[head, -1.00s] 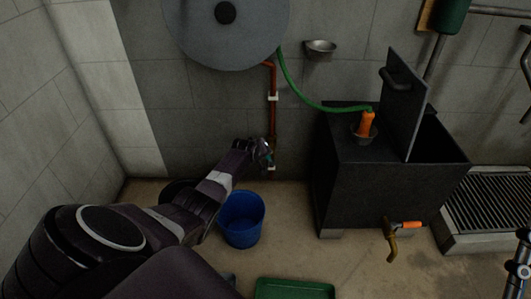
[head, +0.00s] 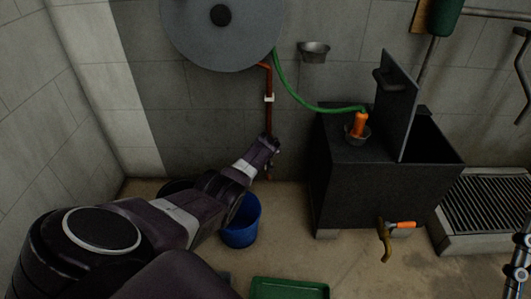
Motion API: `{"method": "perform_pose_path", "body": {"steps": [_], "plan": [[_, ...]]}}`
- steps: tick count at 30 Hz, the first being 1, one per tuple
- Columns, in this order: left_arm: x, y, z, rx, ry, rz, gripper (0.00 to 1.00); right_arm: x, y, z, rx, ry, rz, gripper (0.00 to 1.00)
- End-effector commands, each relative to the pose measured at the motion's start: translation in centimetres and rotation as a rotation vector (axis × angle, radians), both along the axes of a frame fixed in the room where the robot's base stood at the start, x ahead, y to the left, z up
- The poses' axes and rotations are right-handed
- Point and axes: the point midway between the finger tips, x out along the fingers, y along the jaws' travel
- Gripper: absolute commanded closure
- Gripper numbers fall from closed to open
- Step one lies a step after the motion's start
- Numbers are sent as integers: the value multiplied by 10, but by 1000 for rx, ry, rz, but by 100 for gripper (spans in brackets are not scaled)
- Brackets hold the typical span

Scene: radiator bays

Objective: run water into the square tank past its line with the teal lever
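The square tank (head: 350,203) is a dark box on the right with its lid plate (head: 398,105) standing upright. A green hose (head: 312,104) runs from the round wall drum to an orange nozzle (head: 359,123), which sits in a small holder on top of the tank. A red-brown pipe (head: 268,115) comes down the wall from the drum. My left gripper (head: 271,152) is at the lower part of this pipe. Its fingers are small and dark, so I cannot tell whether they are shut. The teal lever is hidden, and so are the tank's line and water.
A blue bucket (head: 241,222) stands under my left forearm. A green tray (head: 289,288) lies on the floor in front. A brass tap with an orange handle (head: 404,225) sticks out low on the tank front. A floor grate (head: 490,205) lies at the right.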

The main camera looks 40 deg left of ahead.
Motion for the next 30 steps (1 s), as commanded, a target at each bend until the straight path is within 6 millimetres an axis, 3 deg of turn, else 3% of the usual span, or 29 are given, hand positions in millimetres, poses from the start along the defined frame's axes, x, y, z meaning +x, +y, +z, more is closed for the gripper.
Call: {"method": "perform_pose_path", "body": {"steps": [10,11,16,30], "plan": [[0,-2,-2,-2,4,0,100,0,0,1,1,-3,1,66],[0,-2,-2,-2,4,0,82,0,0,1,1,-3,1,66],[0,-1,-1,-1,4,0,64,0,1,1,1,-2,1,66],[-2,-2,2,1,1,0,64,0,1,0,2,0,3,66]]}}
